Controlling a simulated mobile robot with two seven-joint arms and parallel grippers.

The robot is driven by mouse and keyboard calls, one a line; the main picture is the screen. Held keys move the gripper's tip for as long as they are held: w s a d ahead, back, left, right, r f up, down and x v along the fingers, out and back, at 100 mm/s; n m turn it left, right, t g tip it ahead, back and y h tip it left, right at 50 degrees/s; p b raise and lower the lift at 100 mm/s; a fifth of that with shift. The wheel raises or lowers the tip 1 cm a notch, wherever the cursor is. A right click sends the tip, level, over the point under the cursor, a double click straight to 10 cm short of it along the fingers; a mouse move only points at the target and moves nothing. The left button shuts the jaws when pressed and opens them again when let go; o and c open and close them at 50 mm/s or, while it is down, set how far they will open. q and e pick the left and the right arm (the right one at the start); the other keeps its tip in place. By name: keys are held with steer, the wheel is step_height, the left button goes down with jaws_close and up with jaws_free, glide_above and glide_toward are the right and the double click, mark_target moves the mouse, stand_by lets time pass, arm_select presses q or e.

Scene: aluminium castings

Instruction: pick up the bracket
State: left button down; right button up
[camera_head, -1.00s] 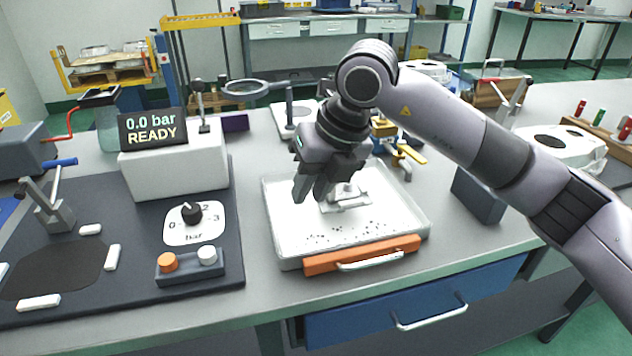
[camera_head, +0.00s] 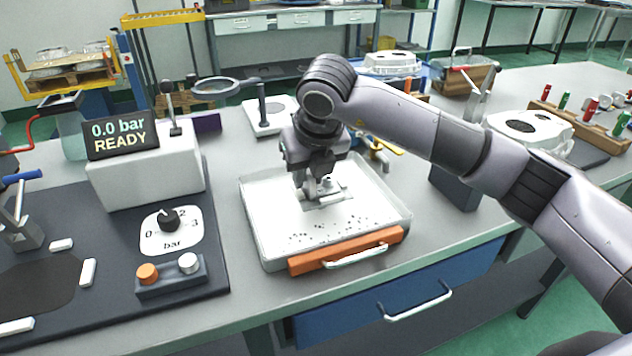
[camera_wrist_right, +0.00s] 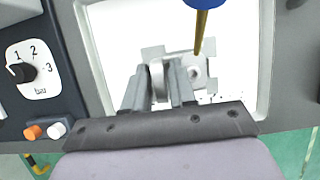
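The bracket (camera_head: 324,188) is a pale metal casting lying in the shallow light tray (camera_head: 262,240) on the bench. In the right wrist view the bracket (camera_wrist_right: 195,72) shows a flat plate with a round hole and a raised part. My right gripper (camera_head: 316,186) points down over it, low in the tray. In the wrist view its two fingers (camera_wrist_right: 160,85) stand apart on either side of the raised part. Whether they touch it is hard to see. My left gripper is not in view.
The tray has an orange front (camera_head: 345,250) with a handle and dark specks inside. A brass fitting with a yellow lever (camera_head: 378,148) stands behind it; a pointed brass part (camera_wrist_right: 203,35) shows near the bracket. A control box (camera_head: 150,170) reading 0.0 bar READY stands left.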

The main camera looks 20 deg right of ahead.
jaws_close()
steer(key=shift+r, duration=0.1)
